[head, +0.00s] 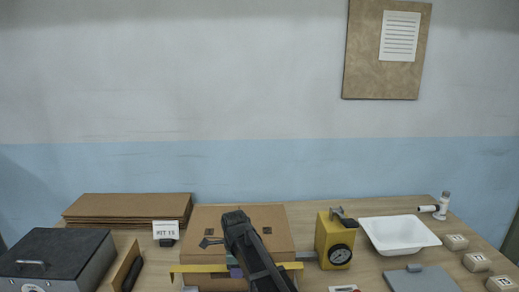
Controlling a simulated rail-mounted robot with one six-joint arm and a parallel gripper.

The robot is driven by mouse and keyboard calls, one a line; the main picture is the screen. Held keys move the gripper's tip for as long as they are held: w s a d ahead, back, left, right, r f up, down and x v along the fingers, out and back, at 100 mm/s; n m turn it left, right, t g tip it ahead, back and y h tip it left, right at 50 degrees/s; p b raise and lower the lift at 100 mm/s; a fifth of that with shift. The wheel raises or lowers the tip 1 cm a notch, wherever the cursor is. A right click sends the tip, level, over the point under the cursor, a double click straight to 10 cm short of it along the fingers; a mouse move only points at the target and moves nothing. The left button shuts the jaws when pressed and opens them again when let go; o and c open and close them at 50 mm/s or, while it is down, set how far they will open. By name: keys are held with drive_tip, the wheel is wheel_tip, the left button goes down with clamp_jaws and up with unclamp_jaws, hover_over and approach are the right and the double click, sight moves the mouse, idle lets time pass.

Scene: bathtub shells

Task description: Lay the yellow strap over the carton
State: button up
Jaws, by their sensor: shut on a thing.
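The carton (270,218) is a brown box at the middle of the bench, with its flat top showing. The yellow strap (198,268) is a stiff-looking band that runs left to right at the carton's front part, with ends bent down. My dark arm crosses in front of the carton and hides the strap's middle. My gripper (237,271) is mostly hidden by the arm, at the strap's middle, and is shut on the strap. I cannot tell whether the strap touches the carton top.
A yellow device with a dial (335,242) stands close right of the carton. A white basin (398,234), a grey plate (420,279) and small labelled blocks (477,262) are farther right. Flat cardboard (128,207), a small sign (165,230) and a dark lidded box (55,258) are left.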

wheel_tip(320, 180, up, 6)
drive_tip(key=p, duration=0.6)
drive_tip(key=shift+r, duration=0.25)
wheel_tip(320, 180, down, 21)
drive_tip(key=b, duration=2)
drive_tip(key=shift+f+b, duration=0.1)
drive_tip(key=shift+b, duration=0.25)
drive_tip(key=shift+r+p, duration=0.3)
drive_tip(key=shift+r, duration=0.05)
drive_tip(key=shift+f, duration=0.25)
drive_tip(key=o, duration=0.9)
drive_tip(key=shift+o, duration=0.2)
wheel_tip(320, 180, up, 12)
drive_tip(key=p, duration=1.2)
drive_tip(key=shift+r, duration=0.25)
